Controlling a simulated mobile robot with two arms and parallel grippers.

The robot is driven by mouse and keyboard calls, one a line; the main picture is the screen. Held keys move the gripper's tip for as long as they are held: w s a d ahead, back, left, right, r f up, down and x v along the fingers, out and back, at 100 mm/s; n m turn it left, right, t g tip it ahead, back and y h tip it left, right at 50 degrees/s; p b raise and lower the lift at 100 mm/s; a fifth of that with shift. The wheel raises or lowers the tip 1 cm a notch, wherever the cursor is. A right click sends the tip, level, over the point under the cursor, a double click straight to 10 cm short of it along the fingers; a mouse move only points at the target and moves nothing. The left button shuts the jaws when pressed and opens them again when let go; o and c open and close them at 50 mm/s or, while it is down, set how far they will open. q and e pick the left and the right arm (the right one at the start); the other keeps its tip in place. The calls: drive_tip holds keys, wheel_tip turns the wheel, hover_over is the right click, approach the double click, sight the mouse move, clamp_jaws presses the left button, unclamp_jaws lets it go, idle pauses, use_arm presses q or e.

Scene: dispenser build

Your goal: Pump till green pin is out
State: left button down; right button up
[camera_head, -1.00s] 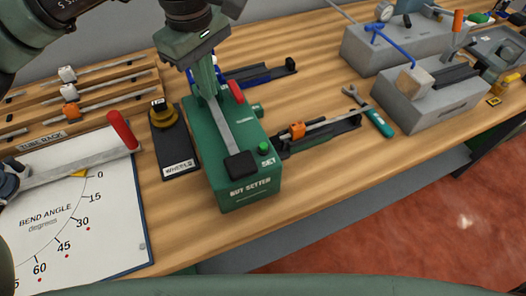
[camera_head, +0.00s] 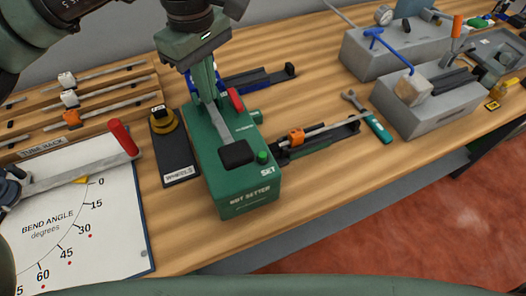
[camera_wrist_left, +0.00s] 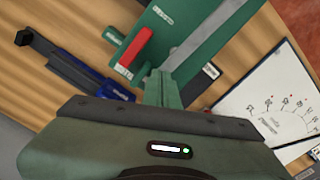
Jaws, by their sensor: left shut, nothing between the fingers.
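The green nut setter box (camera_head: 240,190) stands at the table's front edge. Its long grey lever ends in a black pad (camera_head: 236,153) over the box's front part. The small green pin (camera_head: 262,158) shows as a round knob on top beside the SET label. The nut setter's top also shows in the left wrist view (camera_wrist_left: 190,18). My left gripper (camera_head: 211,95) is shut and empty, pointing down over the rear of the nut setter, beside its red lever (camera_head: 236,99). Whether its fingers touch the device I cannot tell. My right gripper is not in view.
A black wheels stand (camera_head: 178,160) is close left of the nut setter. A rail with an orange block (camera_head: 296,137) lies right. A blue-and-black fixture (camera_head: 262,77) is behind. The bend angle board (camera_head: 110,235) is at left.

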use_arm(q)
drive_tip(key=shift+w+a+r, duration=0.1)
drive_tip(key=shift+r, duration=0.1)
wheel_tip(320, 180, up, 7)
drive_tip(key=p, duration=0.4)
idle(0.3)
drive_tip(key=shift+f, duration=0.1)
idle(0.4)
